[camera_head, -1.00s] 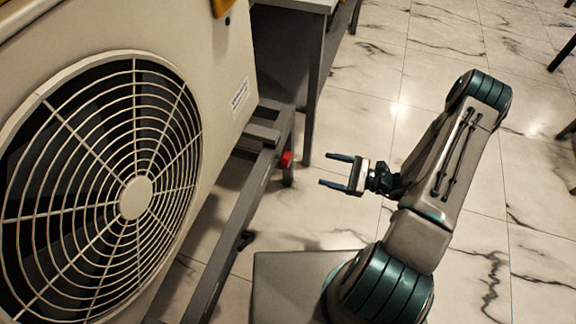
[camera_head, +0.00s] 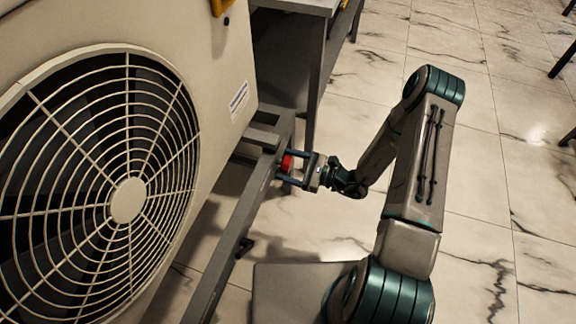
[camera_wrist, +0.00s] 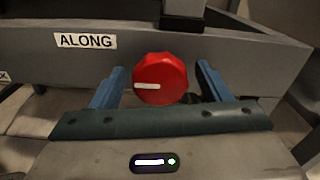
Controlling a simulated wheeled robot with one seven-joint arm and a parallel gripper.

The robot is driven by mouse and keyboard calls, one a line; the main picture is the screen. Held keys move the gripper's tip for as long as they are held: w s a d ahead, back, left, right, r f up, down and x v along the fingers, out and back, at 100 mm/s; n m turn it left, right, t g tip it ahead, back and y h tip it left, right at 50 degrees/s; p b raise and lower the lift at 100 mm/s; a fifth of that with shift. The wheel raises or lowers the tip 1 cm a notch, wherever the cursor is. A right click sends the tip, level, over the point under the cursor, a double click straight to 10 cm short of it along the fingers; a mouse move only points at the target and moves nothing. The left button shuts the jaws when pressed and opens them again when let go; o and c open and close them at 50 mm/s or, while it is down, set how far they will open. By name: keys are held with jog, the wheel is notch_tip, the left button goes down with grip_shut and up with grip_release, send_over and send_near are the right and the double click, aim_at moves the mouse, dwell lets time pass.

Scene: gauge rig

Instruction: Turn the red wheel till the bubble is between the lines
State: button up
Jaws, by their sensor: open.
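The red wheel (camera_wrist: 160,80) is a lobed knob with a white mark on its face, on the grey frame's beam. The mark lies left of its centre, about level. In the head view the wheel (camera_head: 287,163) is small and partly covered by my gripper (camera_head: 284,166). In the wrist view my gripper (camera_wrist: 160,72) is open, one blue finger on each side of the wheel. A gap shows at the left finger; I cannot tell whether the right one touches. I make out no bubble or lines in either view.
A label reading "ALONG" (camera_wrist: 86,41) is on the beam (camera_wrist: 235,48) left of the wheel. A large beige fan unit (camera_head: 215,80) stands on the frame at the left. A grey table (camera_head: 322,70) stands behind the wheel. The marble floor (camera_head: 480,150) to the right is open.

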jog(key=shift+a, duration=0.15)
jog(key=c, duration=1)
jog(key=shift+o, duration=0.2)
jog(key=shift+n, duration=0.4)
